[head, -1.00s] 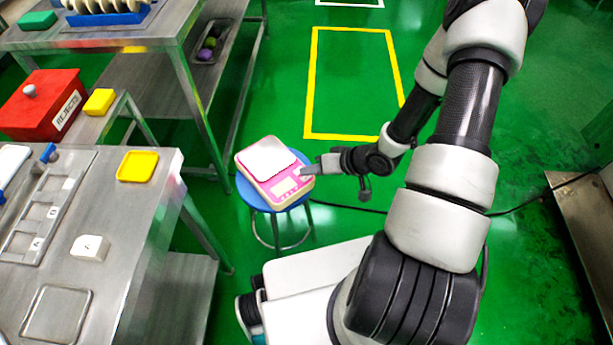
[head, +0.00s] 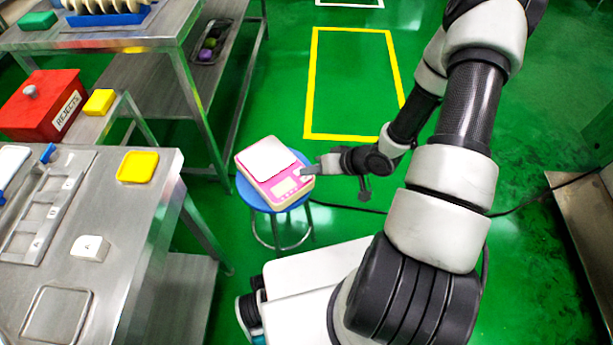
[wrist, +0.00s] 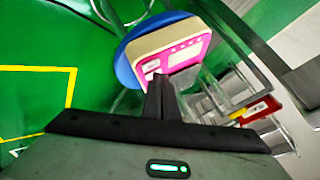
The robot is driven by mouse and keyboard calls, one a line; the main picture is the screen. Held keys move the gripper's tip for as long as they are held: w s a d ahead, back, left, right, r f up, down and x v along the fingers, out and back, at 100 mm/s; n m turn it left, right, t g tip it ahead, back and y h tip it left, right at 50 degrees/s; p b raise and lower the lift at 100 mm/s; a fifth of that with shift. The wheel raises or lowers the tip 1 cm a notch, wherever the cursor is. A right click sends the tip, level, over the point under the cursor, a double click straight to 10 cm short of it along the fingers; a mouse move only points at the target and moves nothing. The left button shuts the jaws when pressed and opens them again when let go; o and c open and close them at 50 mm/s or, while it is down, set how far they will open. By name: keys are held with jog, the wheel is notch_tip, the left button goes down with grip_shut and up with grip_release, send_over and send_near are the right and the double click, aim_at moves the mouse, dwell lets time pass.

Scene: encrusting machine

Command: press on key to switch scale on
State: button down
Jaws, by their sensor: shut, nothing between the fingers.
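The pink and white scale (head: 283,186) stands on a round blue stool (head: 246,196) in the middle of the head view, with a white plate (head: 267,158) on top. It also shows in the wrist view (wrist: 185,45), on the blue stool top (wrist: 128,68). My gripper (head: 308,171) is shut and empty. Its fingertips are at the right edge of the scale's pink front panel. In the wrist view the closed fingers (wrist: 155,82) reach the panel's near edge, close to a small light label. They hide the key there, and I cannot tell whether they touch it.
A steel table (head: 140,220) stands at the left, with a yellow tray (head: 137,167) and a white block (head: 90,248). A red box (head: 42,104) marked as rejects is behind it. A cable lies on the open green floor right of the stool.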

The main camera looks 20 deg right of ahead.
dwell(0.6)
jog(key=shift+f, duration=0.45)
jog(key=shift+f, duration=0.15)
dwell(0.4)
jog(key=shift+r+p, duration=0.55)
jog(key=shift+r, duration=0.1)
notch_tip(320, 180, up, 6)
jog(key=p, duration=0.6)
